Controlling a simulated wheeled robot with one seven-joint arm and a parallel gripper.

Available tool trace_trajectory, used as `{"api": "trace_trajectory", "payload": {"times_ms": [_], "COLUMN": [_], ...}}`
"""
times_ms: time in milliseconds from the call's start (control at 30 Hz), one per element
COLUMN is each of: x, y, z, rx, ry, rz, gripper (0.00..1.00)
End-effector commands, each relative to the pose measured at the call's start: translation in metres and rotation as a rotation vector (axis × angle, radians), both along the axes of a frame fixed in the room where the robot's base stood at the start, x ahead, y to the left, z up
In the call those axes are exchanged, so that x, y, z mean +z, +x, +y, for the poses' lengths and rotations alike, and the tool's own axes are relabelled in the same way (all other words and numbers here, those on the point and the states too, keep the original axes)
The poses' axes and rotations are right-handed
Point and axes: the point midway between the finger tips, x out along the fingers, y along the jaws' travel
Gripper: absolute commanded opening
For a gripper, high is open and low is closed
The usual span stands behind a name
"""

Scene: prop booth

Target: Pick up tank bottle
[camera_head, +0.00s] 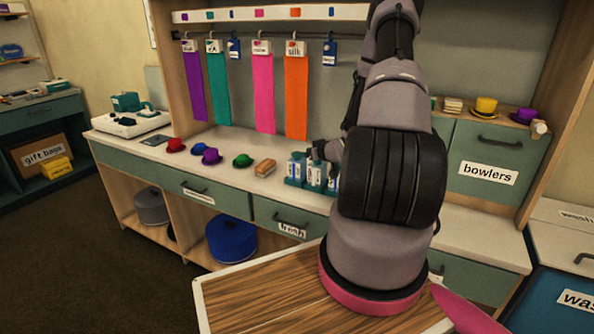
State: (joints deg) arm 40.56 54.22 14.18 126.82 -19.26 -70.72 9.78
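A few small bottles (297,168) with pale labels and blue and teal parts stand in a group on the white counter (232,146), partly behind my arm. I cannot tell which one is the tank bottle, as the labels are too small to read. My gripper (318,153) is at the end of my arm, just above or behind the bottles. It is dark, small and partly hidden by my arm, so its fingers and anything between them cannot be made out.
Coloured ribbons (264,95) hang from a rail above. A drawer labelled bowlers (488,172) is at right. A wooden top (262,297) is in front.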

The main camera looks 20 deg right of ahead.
Motion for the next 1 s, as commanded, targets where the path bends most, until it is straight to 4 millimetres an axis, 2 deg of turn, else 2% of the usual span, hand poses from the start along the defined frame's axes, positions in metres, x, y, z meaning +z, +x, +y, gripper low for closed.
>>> {"api": "trace_trajectory", "payload": {"times_ms": [333,633,667,700,833,1000], "x": [-0.022,-0.023,-0.023,-0.023,-0.023,-0.023], "y": [0.040,0.045,0.045,0.045,0.045,0.044], "z": [0.007,0.007,0.007,0.008,0.008,0.008], "rx": [0.000,-0.001,-0.001,-0.001,-0.001,-0.001], "ry": [-0.001,-0.001,-0.001,-0.001,-0.001,-0.001], "rz": [0.000,0.001,0.001,0.001,0.001,0.001], "gripper": [0.72,0.72,0.64,0.49,0.00,0.00]}}
